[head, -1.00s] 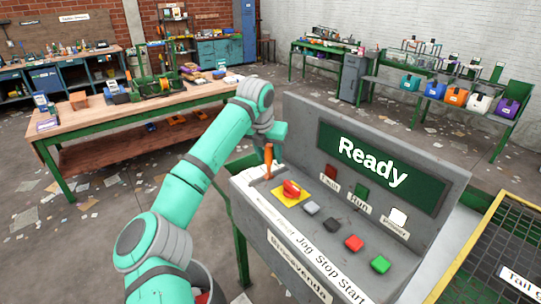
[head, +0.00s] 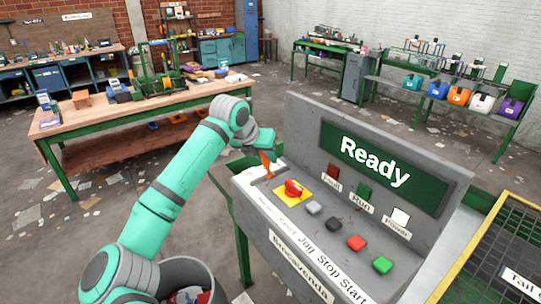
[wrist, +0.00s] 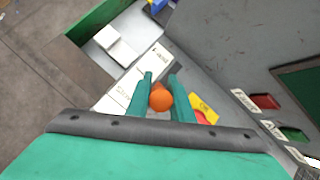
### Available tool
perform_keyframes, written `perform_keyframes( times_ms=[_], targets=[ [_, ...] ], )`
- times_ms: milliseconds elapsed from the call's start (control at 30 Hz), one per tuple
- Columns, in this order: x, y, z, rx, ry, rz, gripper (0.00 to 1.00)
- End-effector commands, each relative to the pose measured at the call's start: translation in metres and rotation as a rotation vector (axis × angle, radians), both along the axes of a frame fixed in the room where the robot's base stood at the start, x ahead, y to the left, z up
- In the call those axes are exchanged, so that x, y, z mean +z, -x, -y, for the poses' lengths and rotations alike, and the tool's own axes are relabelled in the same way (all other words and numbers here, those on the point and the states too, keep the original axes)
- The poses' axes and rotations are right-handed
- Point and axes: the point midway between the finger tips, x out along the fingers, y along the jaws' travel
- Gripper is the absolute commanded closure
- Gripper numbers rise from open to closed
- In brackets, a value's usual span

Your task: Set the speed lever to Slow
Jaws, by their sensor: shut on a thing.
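The speed lever (head: 265,163) is an orange handle at the left end of the grey control console. It leans to the upper left in the head view. My gripper (wrist: 160,78) is shut on the lever, with a green finger on either side of its round orange end (wrist: 160,99) in the wrist view. Two white label strips lie beside the lever in the wrist view, one beyond the fingers (wrist: 157,55) and one to the left (wrist: 112,99); their words are hard to read. The lever's base is mostly hidden.
A red knob on a yellow plate (head: 307,198) sits just right of the lever. Grey, black, red and green buttons (head: 382,264) follow along the console (head: 282,222). The display (head: 375,164) reads "Ready". A bin (head: 188,272) stands below my arm.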

Motion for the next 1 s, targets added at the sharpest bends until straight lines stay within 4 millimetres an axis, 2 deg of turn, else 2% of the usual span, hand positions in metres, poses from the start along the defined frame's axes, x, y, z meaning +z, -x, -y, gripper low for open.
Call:
perform_keyframes(
  times_ms=[400, 933, 967, 1000],
  targets=[
    [-0.002, 0.009, -0.016, 0.006, 0.174, 0.127, 1.00],
    [-0.002, 0.010, -0.018, 0.007, 0.198, 0.148, 1.00],
    [-0.002, 0.010, -0.019, 0.007, 0.198, 0.147, 0.77],
    [-0.002, 0.010, -0.019, 0.007, 0.198, 0.147, 0.68]
  ],
)
